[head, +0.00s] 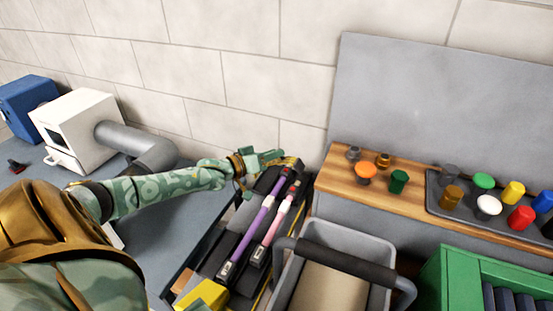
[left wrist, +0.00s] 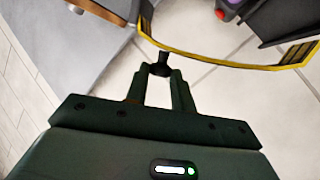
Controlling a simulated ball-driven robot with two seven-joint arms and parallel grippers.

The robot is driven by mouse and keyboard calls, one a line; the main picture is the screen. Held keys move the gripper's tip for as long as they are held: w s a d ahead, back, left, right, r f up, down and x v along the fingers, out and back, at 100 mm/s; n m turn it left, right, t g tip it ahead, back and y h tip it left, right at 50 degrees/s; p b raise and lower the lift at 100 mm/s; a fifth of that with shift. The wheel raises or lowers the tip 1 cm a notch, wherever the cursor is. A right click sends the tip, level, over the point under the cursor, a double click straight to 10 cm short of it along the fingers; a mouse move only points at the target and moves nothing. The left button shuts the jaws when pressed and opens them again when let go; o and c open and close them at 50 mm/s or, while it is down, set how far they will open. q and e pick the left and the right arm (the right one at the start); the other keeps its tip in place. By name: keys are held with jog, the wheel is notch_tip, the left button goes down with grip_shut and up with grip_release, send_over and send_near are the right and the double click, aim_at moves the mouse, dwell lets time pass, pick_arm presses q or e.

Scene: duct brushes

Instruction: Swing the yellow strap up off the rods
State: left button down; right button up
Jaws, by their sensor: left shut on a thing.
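The yellow strap (left wrist: 220,62) shows in the left wrist view as a thin curved band with a small black knob (left wrist: 160,66) on its near edge. My left gripper (left wrist: 160,82) is shut on this knob, and the strap stands out beyond the fingertips. In the head view my left gripper (head: 276,155) is at the far end of the dark rod rack. A purple rod (head: 254,232) and a pink rod (head: 273,228) lie side by side in the rack. The strap's full course over the rods is hard to make out. My right gripper is not in view.
A grey bin (head: 377,247) with a dark handle stands right of the rack. A wooden board (head: 340,180) and a dark tray (head: 436,207) with several coloured caps lie behind it. A green crate (head: 450,262) is at right. A white machine (head: 78,118) with a grey duct stands left.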

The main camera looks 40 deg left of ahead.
pick_arm(q)
jog(key=s+a+n+t+b, duration=0.3)
jog(key=a+n+t+b, duration=0.1)
jog(key=a+n, duration=0.3)
jog(key=shift+a+r+n+b, duration=0.3)
jog(key=shift+a+r+b, duration=0.2)
jog(key=shift+a, duration=0.75)
jog(key=c, duration=1.2)
grip_release()
jog(key=p+v, duration=0.3)
jog(key=v, duration=1.3)
jog(key=shift+f, duration=0.3)
